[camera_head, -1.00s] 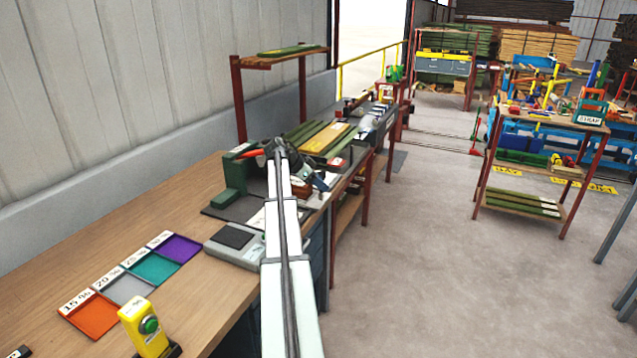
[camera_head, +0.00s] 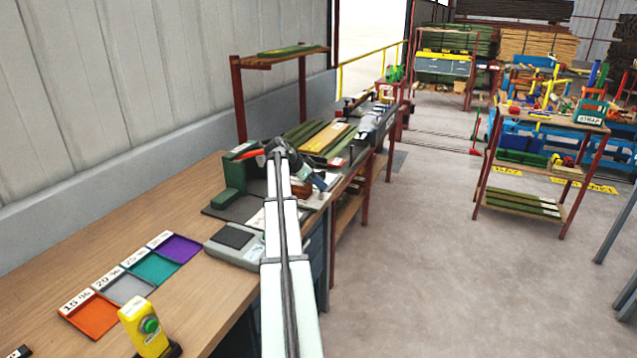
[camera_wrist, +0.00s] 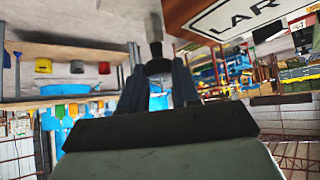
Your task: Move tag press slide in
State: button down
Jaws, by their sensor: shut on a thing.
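The tag press (camera_head: 232,180) is a green upright body on a dark base plate at the bench's far end, with an orange-red lever (camera_head: 251,154). My arm crosses in front and hides much of its right side. My gripper (camera_head: 320,182) is just right of the press, small and partly hidden by my wrist. In the wrist view my gripper (camera_wrist: 159,84) is shut on a dark round knob (camera_wrist: 157,66) at the end of a pale metal rod (camera_wrist: 153,27). I cannot tell how far the slide is in.
A brown block with a lettered plate (camera_wrist: 240,12) is close beside the fingers. A grey device with a dark pad (camera_head: 236,238), coloured trays (camera_head: 130,283) and a yellow button box (camera_head: 146,326) occupy the wooden bench (camera_head: 60,260). Green and yellow boards (camera_head: 325,138) lie beyond.

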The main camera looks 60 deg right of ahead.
aim_at(298, 183)
jog(key=w, duration=0.8)
jog(key=shift+w, duration=0.15)
jog(key=c, duration=0.9)
grip_release()
jog(key=shift+o, duration=0.2)
jog(key=v, duration=1.3)
jog(key=shift+a+r, duration=0.2)
jog(key=shift+r, duration=0.1)
jog(key=shift+o, duration=0.2)
jog(key=shift+w, duration=0.1)
